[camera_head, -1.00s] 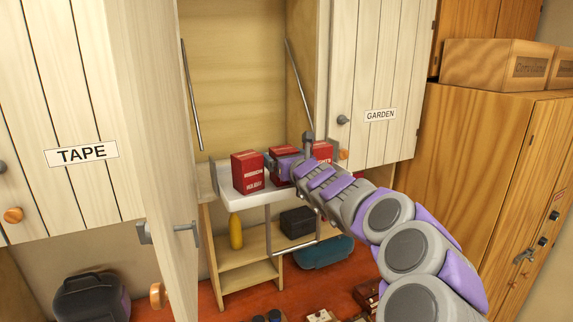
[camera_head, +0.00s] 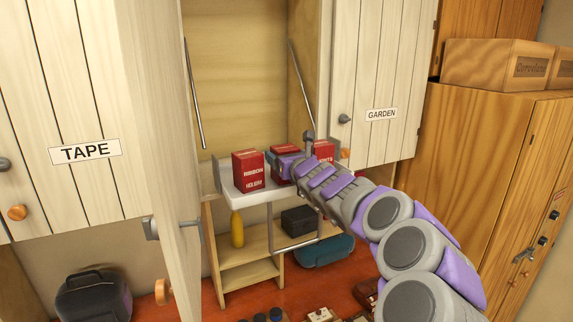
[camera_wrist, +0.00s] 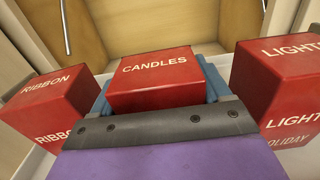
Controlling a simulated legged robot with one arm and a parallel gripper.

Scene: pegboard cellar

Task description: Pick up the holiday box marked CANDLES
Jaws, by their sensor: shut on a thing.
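The red box marked CANDLES (camera_wrist: 155,80) is in the middle of the wrist view, between two other red boxes. My gripper (camera_wrist: 155,105) is shut on it, with blue finger pads at its left and right sides. In the head view the box (camera_head: 284,150) is mostly hidden behind my gripper (camera_head: 283,165). The box is at the white pull-down shelf (camera_head: 240,200); I cannot tell whether it still touches the shelf.
A red box marked RIBBON (camera_wrist: 60,100) stands close on the left and one marked LIGHTS (camera_wrist: 280,85) close on the right. An open cabinet door (camera_head: 170,200) is at the left, the closed GARDEN door (camera_head: 375,80) at the right. Metal struts (camera_head: 193,95) flank the shelf.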

